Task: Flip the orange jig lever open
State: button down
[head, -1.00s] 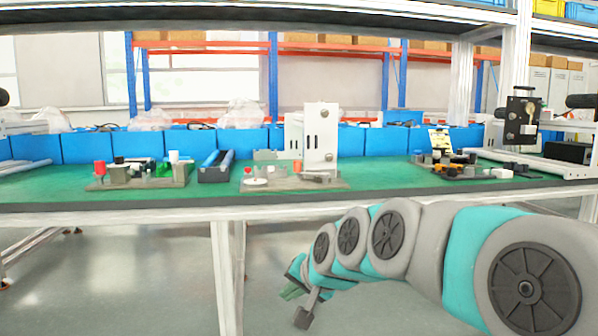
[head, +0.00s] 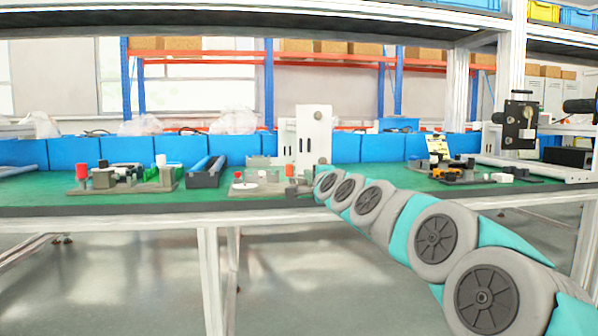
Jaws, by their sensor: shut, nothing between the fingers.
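A small orange lever (head: 290,170) stands upright on a grey jig base (head: 248,191) at the middle of the green bench. A tall white block (head: 314,128) rises at the right of this jig. My gripper (head: 297,190) is at the jig's right front, just below and right of the orange lever in the picture. It is small here and partly hidden by my arm. It is shut and empty. I cannot tell whether it touches the jig. My arm hides the base's right end.
Another jig (head: 125,178) with a red knob is at the left, beside a dark tray (head: 206,172). A jig with orange parts (head: 455,174) sits at the right. Blue bins (head: 135,150) line the back. The bench's front edge (head: 120,208) runs below my gripper.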

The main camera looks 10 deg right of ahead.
aim_at(299, 177)
jog(key=w, duration=0.7)
jog(key=shift+w+a+f, duration=0.1)
jog(key=shift+a, duration=0.3)
jog(key=shift+w, duration=0.35)
jog(key=shift+w+a, duration=0.1)
jog(key=shift+w, duration=0.9)
jog(key=shift+s+a+y+b, duration=0.15)
jog(key=shift+y+b, duration=0.25)
jog(key=shift+b, duration=0.4)
jog(key=shift+n, duration=0.3)
